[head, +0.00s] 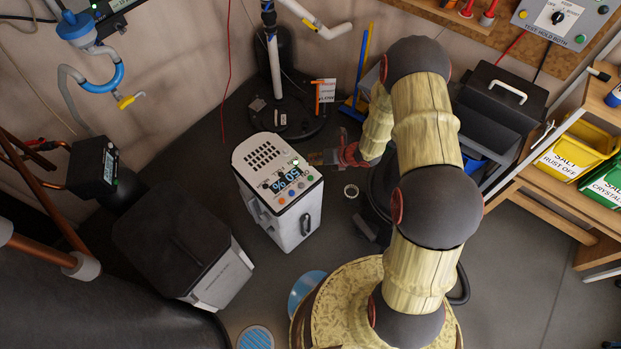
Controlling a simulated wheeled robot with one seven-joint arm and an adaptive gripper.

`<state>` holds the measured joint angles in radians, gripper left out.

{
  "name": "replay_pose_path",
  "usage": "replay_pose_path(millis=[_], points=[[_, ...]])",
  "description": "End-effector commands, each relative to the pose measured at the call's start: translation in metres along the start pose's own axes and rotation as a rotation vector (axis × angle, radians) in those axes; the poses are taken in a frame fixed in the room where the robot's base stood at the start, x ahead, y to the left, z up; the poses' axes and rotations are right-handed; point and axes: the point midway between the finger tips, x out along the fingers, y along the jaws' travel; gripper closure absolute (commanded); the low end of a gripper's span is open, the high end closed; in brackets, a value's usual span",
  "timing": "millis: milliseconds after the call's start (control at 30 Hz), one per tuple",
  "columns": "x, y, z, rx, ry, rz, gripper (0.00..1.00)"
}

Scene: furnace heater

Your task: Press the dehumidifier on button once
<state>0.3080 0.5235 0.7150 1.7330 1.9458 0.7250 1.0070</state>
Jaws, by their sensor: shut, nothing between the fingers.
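The white dehumidifier (272,212) stands upright on the floor in the middle of the head view. Its top has a dark vent grille, a lit display (286,181) whose digits appear upside down, and a row of small coloured buttons along its right and front edges. My gripper (311,158) is shut and empty, just right of the top's right edge near the green one. I cannot tell whether its tips touch the panel.
A dark-lidded grey bin (205,255) stands left of the dehumidifier. A round dark base (290,110) with a pipe is behind it. A wooden shelf with yellow (578,150) and green bins stands far right.

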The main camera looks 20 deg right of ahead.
Motion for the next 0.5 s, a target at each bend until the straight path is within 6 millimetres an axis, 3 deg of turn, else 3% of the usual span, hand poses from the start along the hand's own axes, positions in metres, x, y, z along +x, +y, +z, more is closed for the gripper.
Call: replay_pose_path(millis=[500], points=[[0.047,-0.035,-0.035,0.001,0.001,0.0,1.0]])
